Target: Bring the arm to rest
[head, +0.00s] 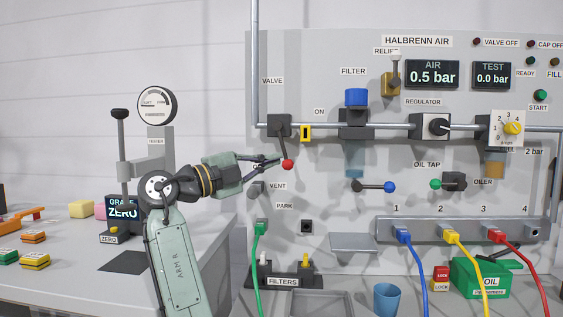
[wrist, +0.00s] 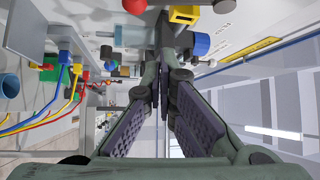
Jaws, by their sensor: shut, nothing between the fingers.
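My arm, pale green, reaches from the lower left toward the panel in the head view. My gripper (head: 272,163) is shut with nothing in it. Its tips are close to the red knob (head: 288,165) of the valve lever, which hangs below the valve (head: 279,125); I cannot tell whether they touch. In the wrist view my gripper (wrist: 168,42) has its fingertips together, pointing at the panel, and the red knob (wrist: 134,6) shows to the left of them, apart in the picture.
The yellow ON tag (head: 305,133), the vent knob (head: 257,188) and the filter (head: 356,112) are near my gripper. Below are a small shelf (head: 352,243), a blue cup (head: 387,299) and colored hoses. A tester gauge (head: 157,105) stands left, behind my arm.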

